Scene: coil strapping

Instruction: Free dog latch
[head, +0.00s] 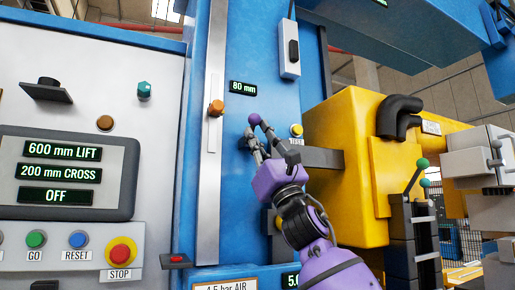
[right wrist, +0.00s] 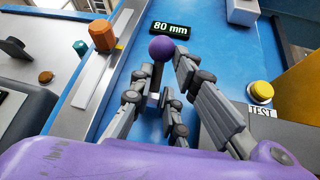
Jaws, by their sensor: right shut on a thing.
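A lever with a purple ball knob (head: 254,119) stands out from the blue machine panel (head: 246,55); I take it for the dog latch. The knob also shows in the right wrist view (right wrist: 162,47), on top of a dark stem. My right gripper (head: 255,131) is shut on this lever, its fingers on either side of the stem just below the knob. The fingers partly hide the stem's lower end. My left gripper is in neither view.
An orange knob (head: 216,108) sits on a pale vertical rail left of the lever. An 80 mm display (head: 243,88) is above it. A yellow TEST button (head: 296,130) and a yellow housing (head: 345,130) are to the right. A control panel with a red STOP button (head: 121,251) is at left.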

